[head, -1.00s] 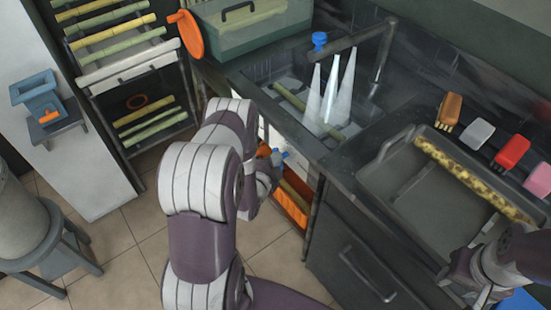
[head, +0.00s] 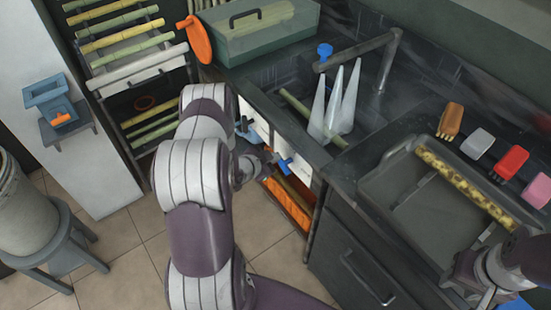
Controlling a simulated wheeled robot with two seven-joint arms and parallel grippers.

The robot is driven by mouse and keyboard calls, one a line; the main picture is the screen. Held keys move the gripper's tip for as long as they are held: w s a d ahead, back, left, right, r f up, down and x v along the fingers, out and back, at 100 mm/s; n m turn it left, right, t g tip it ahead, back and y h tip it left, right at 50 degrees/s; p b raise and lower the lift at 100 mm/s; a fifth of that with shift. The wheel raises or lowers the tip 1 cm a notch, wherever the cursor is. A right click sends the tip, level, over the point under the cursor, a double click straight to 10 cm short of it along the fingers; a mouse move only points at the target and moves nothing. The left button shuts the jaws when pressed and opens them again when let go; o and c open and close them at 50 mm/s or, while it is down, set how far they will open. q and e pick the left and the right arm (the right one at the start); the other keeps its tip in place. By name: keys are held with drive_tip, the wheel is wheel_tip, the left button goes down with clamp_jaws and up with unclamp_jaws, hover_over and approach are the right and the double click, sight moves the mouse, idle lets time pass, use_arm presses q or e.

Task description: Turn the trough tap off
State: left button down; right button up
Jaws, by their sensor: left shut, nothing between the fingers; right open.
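A tap with a blue knob (head: 325,51) and a dark pipe (head: 360,52) stands over the sink trough. Pale cone-shaped streams (head: 346,108), which look like running water, stand below the pipe and widen downward. A second blue handle (head: 287,163) is on the white front below the counter. My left gripper (head: 268,166) is shut and empty, low in front of the counter, close beside that lower blue handle. I cannot tell whether they touch. My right gripper (head: 462,292) is open at the lower right, near the tray; its fingers are partly hidden.
A grey tray (head: 385,195) holds a speckled cane (head: 470,185). Several coloured brushes (head: 512,162) lie behind it. A green box (head: 260,38) and an orange disc (head: 198,40) are at the back left. An orange crate (head: 288,205) sits below the counter.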

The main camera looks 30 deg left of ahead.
use_arm(q)
drive_tip(key=shift+w+a+f, duration=0.15)
drive_tip(key=shift+a+f, duration=0.05)
drive_tip(key=shift+a, duration=0.15)
drive_tip(key=shift+w+a+f+b, duration=0.15)
drive_tip(key=shift+a+b, duration=0.1)
drive_tip(key=shift+b, duration=0.15)
idle(0.4)
